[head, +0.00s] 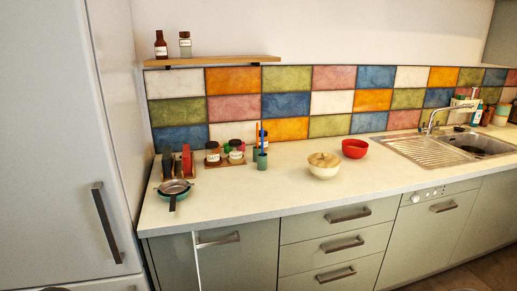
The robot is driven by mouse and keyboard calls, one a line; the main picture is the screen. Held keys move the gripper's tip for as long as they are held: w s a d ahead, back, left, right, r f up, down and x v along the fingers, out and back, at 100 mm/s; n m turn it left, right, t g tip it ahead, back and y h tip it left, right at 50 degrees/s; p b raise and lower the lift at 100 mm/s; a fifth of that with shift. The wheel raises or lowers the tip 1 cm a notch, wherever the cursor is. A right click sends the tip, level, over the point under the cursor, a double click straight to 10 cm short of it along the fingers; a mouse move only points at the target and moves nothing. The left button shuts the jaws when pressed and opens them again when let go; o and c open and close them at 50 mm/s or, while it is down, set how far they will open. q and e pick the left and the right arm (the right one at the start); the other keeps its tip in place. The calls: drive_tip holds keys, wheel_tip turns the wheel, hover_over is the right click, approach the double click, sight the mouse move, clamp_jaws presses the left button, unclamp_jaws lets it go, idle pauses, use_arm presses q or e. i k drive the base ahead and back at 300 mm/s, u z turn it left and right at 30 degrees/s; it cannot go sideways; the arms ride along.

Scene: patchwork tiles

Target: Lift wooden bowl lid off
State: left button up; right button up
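A cream bowl (323,173) stands upright on the worktop, right of the middle of the head view. A round tan wooden lid (324,160) with a small knob sits on top of it and covers its opening. What is inside the bowl is hidden. Neither of my grippers is in the head view, and nothing touches the bowl or its lid.
A red bowl (355,148) stands close behind and right of the cream bowl. A teal cup (262,161), spice jars (213,152) and a pan (174,189) are on the left. A sink (470,143) is at right. The worktop (265,195) in front is clear.

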sight(324, 160)
drive_tip(key=z, duration=0.1)
drive_tip(key=k, duration=0.5)
drive_tip(key=z, duration=0.75)
drive_tip(key=i, duration=0.25)
drive_tip(key=z, duration=0.75)
drive_tip(key=i, duration=2.4)
drive_tip(key=u, duration=1.55)
